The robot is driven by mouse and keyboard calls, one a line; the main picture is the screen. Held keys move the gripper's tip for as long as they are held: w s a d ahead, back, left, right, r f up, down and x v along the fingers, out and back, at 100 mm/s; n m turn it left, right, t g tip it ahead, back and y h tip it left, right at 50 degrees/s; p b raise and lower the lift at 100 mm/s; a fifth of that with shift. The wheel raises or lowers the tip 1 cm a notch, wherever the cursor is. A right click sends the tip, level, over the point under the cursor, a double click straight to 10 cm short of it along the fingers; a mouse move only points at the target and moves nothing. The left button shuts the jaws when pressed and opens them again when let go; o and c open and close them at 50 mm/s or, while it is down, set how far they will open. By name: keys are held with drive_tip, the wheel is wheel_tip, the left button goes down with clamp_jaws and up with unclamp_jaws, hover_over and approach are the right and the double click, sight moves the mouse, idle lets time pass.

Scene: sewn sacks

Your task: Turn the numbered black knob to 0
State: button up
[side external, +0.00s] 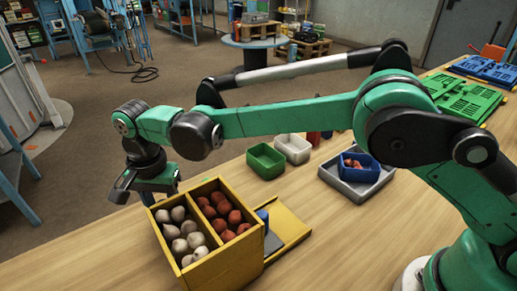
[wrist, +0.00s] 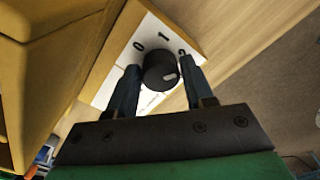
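The black knob (wrist: 160,71) shows in the wrist view on a white plate (wrist: 115,77) printed with 0, 1 and a partly covered 2. A pale mark lies on the lower right of its face, away from the 0 at upper left. My gripper (wrist: 161,66) has one finger on each side of the knob, very close to it. I cannot tell whether the fingers touch it. In the side view my gripper (side external: 145,190) hangs at the left of the yellow box (side external: 236,262), and the knob is hidden there.
The box has two compartments of pale and reddish-brown sacks. A yellow board (side external: 292,228) lies beside it. Green (side external: 266,160) and white (side external: 293,148) bins and a grey tray (side external: 345,187) holding a blue bin (side external: 372,172) stand behind. The front tabletop is clear.

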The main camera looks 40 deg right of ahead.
clamp_jaws()
drive_tip(key=n, duration=0.4)
drive_tip(key=shift+n, duration=0.4)
drive_tip(key=n, duration=0.5)
drive_tip(key=shift+n, duration=0.3)
drive_tip(key=n, duration=1.3)
drive_tip(key=shift+n, duration=0.3)
